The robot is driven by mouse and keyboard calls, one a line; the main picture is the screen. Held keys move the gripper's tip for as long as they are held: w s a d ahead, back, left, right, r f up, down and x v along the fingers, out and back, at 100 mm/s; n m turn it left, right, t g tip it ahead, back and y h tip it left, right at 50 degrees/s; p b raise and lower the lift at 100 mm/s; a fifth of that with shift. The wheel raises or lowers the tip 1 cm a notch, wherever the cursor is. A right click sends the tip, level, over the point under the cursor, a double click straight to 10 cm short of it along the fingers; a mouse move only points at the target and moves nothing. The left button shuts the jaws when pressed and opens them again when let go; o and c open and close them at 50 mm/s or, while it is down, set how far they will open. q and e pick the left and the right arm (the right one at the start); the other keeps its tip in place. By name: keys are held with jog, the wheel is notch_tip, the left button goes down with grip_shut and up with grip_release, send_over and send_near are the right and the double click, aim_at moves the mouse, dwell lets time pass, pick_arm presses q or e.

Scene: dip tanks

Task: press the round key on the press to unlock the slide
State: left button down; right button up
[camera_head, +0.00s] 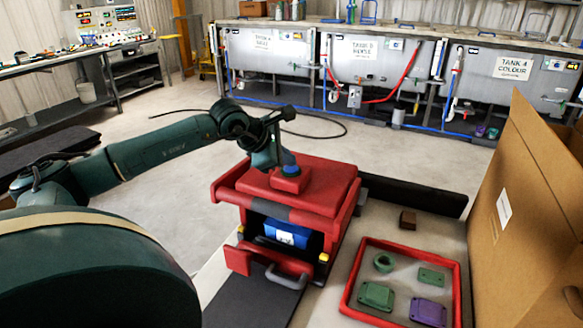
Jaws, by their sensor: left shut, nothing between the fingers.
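The red press (325,192) stands on the bench in the middle of the head view. A small raised red block sits on its top. My left gripper (289,170) points down at this raised block, shut and empty, with its tips touching or just above it. The round key cannot be made out; the gripper may cover it. A blue part with a white label (286,238) shows in the dark front opening. A grey handle (287,278) sticks out below at the front. Small yellow parts flank the opening. My right gripper is out of view.
A tall cardboard box (520,190) stands at the right. Labelled tanks (365,60) line the back.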

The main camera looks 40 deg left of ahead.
aim_at(287, 170)
pick_arm(q)
jog(key=shift+r, duration=0.1)
